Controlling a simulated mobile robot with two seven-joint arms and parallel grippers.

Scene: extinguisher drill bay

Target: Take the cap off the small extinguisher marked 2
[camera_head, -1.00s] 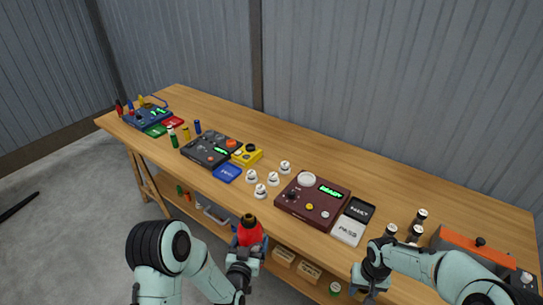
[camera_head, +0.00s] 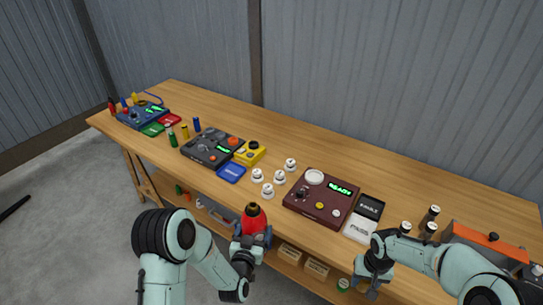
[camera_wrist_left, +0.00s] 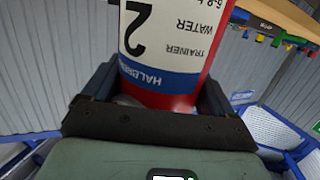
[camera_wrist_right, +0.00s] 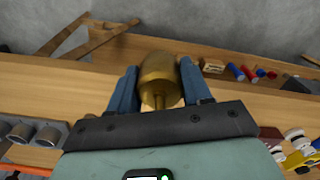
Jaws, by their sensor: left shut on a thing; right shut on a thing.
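The small red extinguisher (camera_head: 254,219) is upright in front of the bench edge. Its label, with "TRAINER WATER" and a 2, shows upside down in the left wrist view (camera_wrist_left: 170,45). My left gripper (camera_head: 250,240) is shut around its body. The extinguisher's top (camera_head: 253,209) looks dark with a yellowish ring; detail is too small to tell. My right gripper (camera_head: 370,284) is well to the right of the extinguisher. It is shut on a brass, cap-like piece with a thin stem (camera_wrist_right: 159,78), seen in the right wrist view; the head view hides it.
The wooden bench (camera_head: 380,165) holds a maroon console (camera_head: 318,216) reading READY, several white knobbed pieces (camera_head: 280,178), a black FAULT tray (camera_head: 370,207) and a white PASS tray (camera_head: 358,230). A lower shelf holds wooden boxes (camera_head: 290,252).

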